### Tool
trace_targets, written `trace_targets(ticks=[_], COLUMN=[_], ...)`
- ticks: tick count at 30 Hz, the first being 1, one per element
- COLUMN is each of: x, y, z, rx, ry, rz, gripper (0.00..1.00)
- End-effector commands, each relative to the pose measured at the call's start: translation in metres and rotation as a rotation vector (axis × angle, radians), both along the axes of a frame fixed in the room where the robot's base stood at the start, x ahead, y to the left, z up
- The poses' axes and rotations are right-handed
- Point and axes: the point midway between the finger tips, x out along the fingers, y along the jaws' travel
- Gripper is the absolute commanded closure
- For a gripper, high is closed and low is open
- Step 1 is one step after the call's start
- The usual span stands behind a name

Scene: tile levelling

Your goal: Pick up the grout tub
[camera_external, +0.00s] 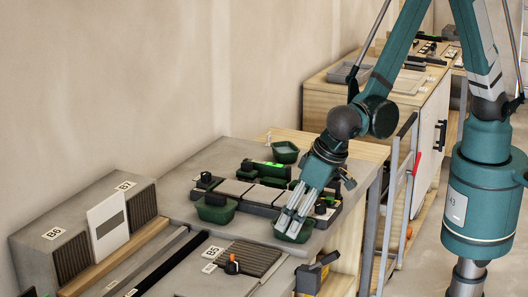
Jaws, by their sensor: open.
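Three small dark green open tubs stand on the grey worktop, and I cannot tell by label which is the grout tub. One tub (302,236) is at the right front edge, directly under my gripper. Another tub (215,210) is to the left, and a third tub (285,153) is at the back. My gripper (288,224) points down with its fingers apart, its tips at or over the front-right tub. The fingers hide part of that tub, and I cannot tell whether they touch it.
A dark green tool with grey tiles (235,187) lies between the tubs. A green level (265,170) is behind it. A wooden cabinet (425,110) stands behind.

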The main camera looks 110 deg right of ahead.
Motion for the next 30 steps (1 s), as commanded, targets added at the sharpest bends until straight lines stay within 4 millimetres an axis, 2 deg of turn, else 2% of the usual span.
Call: trace_targets(ticks=[3, 10, 30], x=[0.004, 0.007, 0.007], y=[-0.003, -0.007, -0.007], z=[-0.011, -0.024, -0.024], rx=[0.0, 0.0, 0.0], ry=[0.0, 0.0, 0.0], rz=[-0.001, -0.001, 0.0], gripper=[0.41, 0.41, 0.41])
